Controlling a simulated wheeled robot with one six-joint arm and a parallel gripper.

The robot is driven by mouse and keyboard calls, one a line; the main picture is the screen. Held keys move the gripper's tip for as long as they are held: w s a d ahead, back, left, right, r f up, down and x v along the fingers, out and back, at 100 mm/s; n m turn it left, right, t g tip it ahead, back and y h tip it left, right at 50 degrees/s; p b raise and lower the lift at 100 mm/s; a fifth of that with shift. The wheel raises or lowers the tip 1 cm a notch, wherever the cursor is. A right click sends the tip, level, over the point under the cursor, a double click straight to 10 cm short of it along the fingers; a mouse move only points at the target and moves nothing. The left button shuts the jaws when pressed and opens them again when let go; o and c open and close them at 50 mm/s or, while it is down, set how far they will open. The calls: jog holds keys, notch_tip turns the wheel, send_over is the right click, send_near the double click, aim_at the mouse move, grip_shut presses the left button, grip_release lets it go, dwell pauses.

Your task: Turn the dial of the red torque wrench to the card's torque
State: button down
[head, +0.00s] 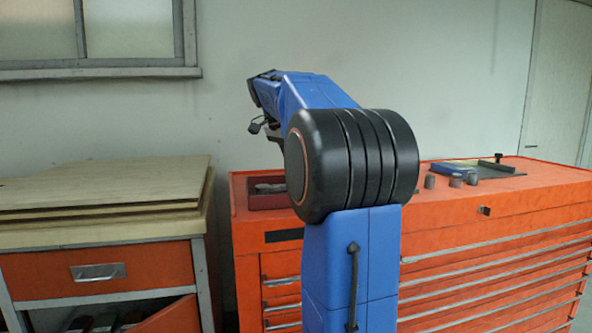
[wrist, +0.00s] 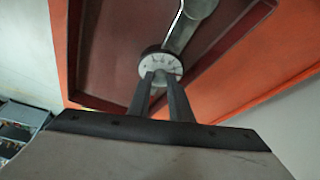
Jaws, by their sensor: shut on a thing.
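In the wrist view, a round dial (wrist: 160,60) with a pale marked face sits at the near end of a grey wrench (wrist: 181,34). My gripper (wrist: 161,77) is shut on the dial, with its two fingertips at the dial's near edge. The marks on the dial are too small to read. The wrench lies in a dark red tray (wrist: 117,42); no red shows on the wrench itself. I cannot make out a torque card.
The tray stands on an orange tool cabinet (head: 450,210). Several small grey cylinders (head: 456,181) and a dark flat tray with a blue thing (head: 462,169) are on its right side. A wooden-topped bench (head: 100,232) stands at the left, with boards on it.

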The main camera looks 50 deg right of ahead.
jog(key=c, duration=1.6)
grip_release()
jog(key=v, duration=1.7)
jog(key=shift+w+r, duration=0.1)
jog(key=shift+r, duration=0.1)
